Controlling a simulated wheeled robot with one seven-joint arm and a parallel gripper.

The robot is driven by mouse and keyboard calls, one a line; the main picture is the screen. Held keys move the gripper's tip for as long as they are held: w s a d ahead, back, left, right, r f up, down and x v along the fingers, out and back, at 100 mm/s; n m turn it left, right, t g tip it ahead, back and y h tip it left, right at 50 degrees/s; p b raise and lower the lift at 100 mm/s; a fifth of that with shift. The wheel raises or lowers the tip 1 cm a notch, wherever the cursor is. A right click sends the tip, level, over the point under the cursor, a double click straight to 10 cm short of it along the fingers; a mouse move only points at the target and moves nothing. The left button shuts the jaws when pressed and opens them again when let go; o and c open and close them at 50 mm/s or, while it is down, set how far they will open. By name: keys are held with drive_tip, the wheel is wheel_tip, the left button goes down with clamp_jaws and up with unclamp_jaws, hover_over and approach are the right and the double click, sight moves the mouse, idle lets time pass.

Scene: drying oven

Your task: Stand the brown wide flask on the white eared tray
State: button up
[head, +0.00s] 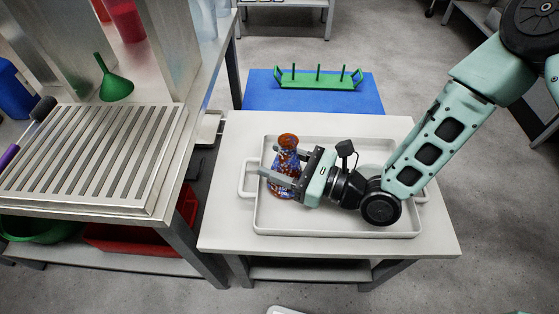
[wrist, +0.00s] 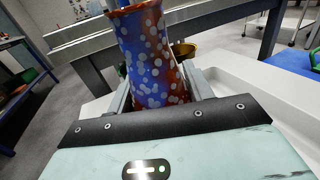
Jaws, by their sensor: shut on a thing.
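A flask (head: 288,161) with a brown-orange rim and a mottled blue, red and white-spotted body is upright between the fingers of my gripper (head: 272,161). It also fills the upper middle of the wrist view (wrist: 150,55), one finger on either side. My gripper reaches in from the right, low, and is shut on the flask. The white eared tray (head: 335,231) lies on the white table, with a handle loop at its left and right. The flask is over the tray's left part. I cannot tell whether its base touches the tray floor; my lower finger partly covers the body.
A steel bench with a slatted rack (head: 95,150) and green funnel (head: 115,82) stands at left. Behind the tray, a green rack with pegs (head: 318,80) sits on a blue surface (head: 260,97). The tray's middle lies under my wrist. A brass-coloured bowl (wrist: 185,50) shows behind the flask.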

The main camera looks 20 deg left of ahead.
sight(299, 170)
drive_tip(key=o, duration=1.3)
drive_tip(key=shift+f, duration=0.1)
drive_tip(key=shift+d, duration=0.2)
drive_tip(key=d, duration=0.4)
drive_tip(key=s+d+p, duration=0.1)
drive_tip(key=d, duration=0.2)
